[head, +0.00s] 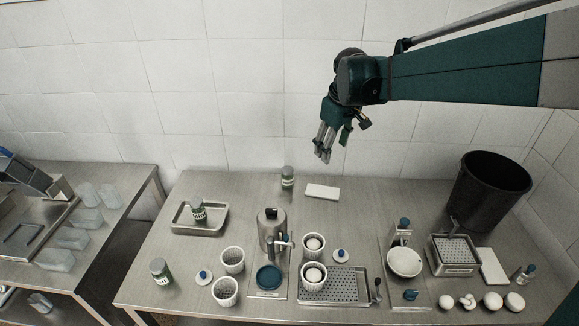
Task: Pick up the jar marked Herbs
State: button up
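Three small jars with green contents and pale labels are in the head view. One jar (288,178) stands at the back of the steel table, left of a white slab. A second jar (198,209) stands in a shallow steel tray (180,226). A third jar (160,271) stands near the front left. The labels are too small to read, so I cannot tell which says Herbs. My gripper (326,155) hangs in the air above the back of the table, right of the back jar. Its fingers look apart, with nothing between them.
A metal machine (270,228) stands mid-table, with perforated white cups (232,260) beside it. A perforated drip tray (338,288), a perforated steel basket (455,256) and a black bin (490,190) are to the right. The white slab (322,191) lies at the back. The left back of the table is mostly clear.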

aim_at(288, 168)
jog(key=w+a+f+n+g, duration=0.1)
jog(key=w+a+f+n, duration=0.1)
jog(key=w+a+f, duration=0.3)
jog(key=w+a+f+n+g, duration=0.1)
jog(key=w+a+f+n, duration=0.1)
jog(key=w+a+f, duration=0.3)
jog(key=w+a+f+n+g+p, duration=0.1)
jog(key=w+a+f, duration=0.4)
jog(key=w+f, duration=0.5)
jog(key=shift+a+f+n+h, duration=0.15)
jog(key=shift+f+n, duration=0.15)
jog(key=shift+f, duration=0.4)
jog(key=shift+a+f+n+h, duration=0.15)
jog(key=shift+f+n, duration=0.15)
jog(key=shift+f, duration=0.4)
jog(key=shift+w+a+f, duration=0.15)
jog(key=shift+a+f, duration=0.05)
jog(key=shift+f, duration=0.2)
jog(key=shift+f, duration=0.15)
jog(key=shift+f, duration=1.15)
jog(key=shift+f, duration=0.15)
jog(key=shift+s+f, duration=0.15)
jog(key=shift+f, duration=1.1)
jog(key=shift+s+f, duration=0.1)
jog(key=shift+f, duration=1.1)
